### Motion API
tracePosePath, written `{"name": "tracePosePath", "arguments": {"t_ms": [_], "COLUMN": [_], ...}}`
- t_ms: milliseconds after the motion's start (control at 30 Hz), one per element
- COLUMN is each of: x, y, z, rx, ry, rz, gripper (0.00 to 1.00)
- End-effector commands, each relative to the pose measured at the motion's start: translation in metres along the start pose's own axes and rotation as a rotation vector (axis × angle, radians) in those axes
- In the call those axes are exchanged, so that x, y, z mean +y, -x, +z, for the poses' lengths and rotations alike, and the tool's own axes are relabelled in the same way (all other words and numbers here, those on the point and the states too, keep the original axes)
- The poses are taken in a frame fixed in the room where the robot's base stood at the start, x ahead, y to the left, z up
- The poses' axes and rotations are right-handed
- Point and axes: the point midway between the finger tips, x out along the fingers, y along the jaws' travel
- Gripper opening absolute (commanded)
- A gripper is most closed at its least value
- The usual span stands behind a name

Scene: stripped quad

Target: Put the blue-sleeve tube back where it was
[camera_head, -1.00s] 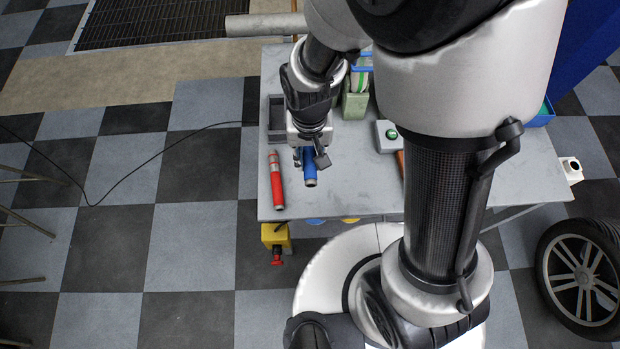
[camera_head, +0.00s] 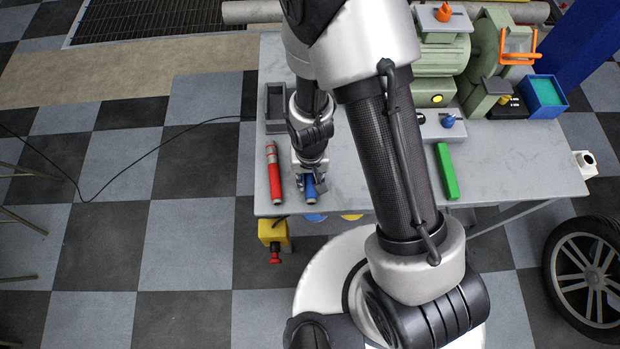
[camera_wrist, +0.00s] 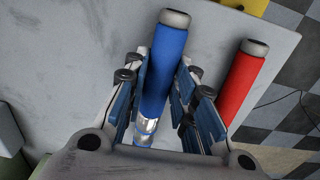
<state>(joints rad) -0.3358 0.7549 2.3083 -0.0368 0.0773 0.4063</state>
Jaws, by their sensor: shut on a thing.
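The blue-sleeve tube (camera_head: 311,188) is at the front left of the grey table (camera_head: 350,160), under my gripper (camera_head: 311,178). In the wrist view the blue-sleeve tube (camera_wrist: 165,70) lies between the two fingers of my gripper (camera_wrist: 160,100), with its grey cap at the far end and a shiny metal part near the palm. My gripper is shut on it. I cannot tell whether the tube touches the table. A red-sleeve tube (camera_head: 273,172) lies to its left in the head view, apart from it; in the wrist view it shows on the right (camera_wrist: 243,80).
A grey tray (camera_head: 276,104) stands behind the red tube. A green bar (camera_head: 446,172), a green machine (camera_head: 440,62) and a blue bin (camera_head: 543,96) are on the right of the table. A yellow box with a red button (camera_head: 273,236) hangs at the front edge.

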Motion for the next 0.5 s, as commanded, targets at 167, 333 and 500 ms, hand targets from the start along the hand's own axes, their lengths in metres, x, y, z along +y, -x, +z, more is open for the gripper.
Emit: {"name": "tracePosePath", "arguments": {"t_ms": [167,333,500], "x": [-0.0004,-0.0003,-0.0002], "y": [-0.0052,-0.0067,-0.0086], "z": [-0.0008,-0.0005,-0.0003], "rx": [0.002,0.002,0.001], "ry": [-0.001,-0.001,0.000], "rz": [-0.001,-0.001,0.000], "gripper": [0.01,0.01,0.30]}}
